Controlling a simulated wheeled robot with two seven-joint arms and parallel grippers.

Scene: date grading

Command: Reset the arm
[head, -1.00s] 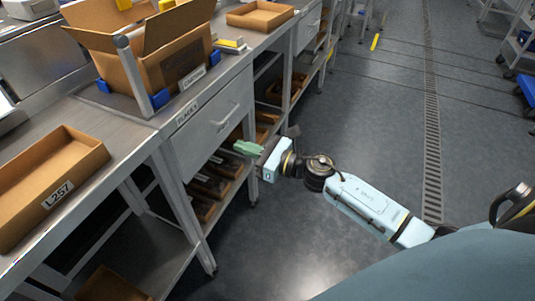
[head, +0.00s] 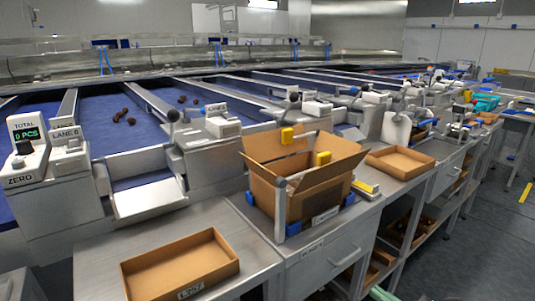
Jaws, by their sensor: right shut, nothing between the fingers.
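Only the green fingertips of my right gripper (head: 380,293) show, at the bottom edge of the head view. They are in front of the lower shelves, to the right of the drawer (head: 335,268) under the bench. The fingers are shut and hold nothing. The rest of the right arm is below the picture. My left gripper is not in view.
An open cardboard box (head: 265,193) stands on the steel bench between blue corner holders. A shallow cardboard tray (head: 135,283) labelled L257 lies left; another tray (head: 428,165) lies right. A counter reads 0 PCS (head: 25,133). Floor is clear at right (head: 500,235).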

